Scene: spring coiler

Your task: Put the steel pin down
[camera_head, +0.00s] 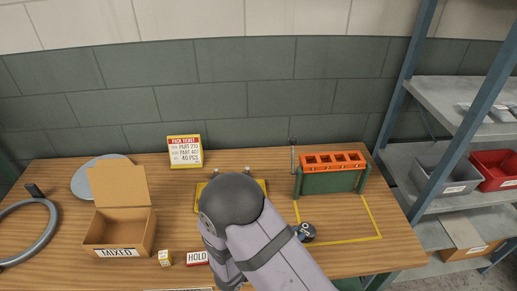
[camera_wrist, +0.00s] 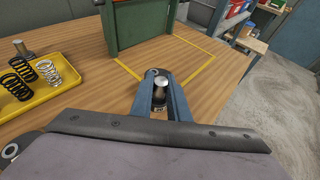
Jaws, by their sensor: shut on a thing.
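In the wrist view, a steel pin (camera_wrist: 160,90) with a rounded bright top stands between the two blue-grey fingers of my gripper (camera_wrist: 159,82), which are shut on it. Its lower end is partly hidden, so I cannot tell whether it touches the table. A small label with dark figures shows just below it. In the head view, my arm covers the middle of the table and hides the pin.
A green stand with an orange slotted top (camera_head: 333,161) stands behind a yellow taped outline (camera_head: 374,217) on the table.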

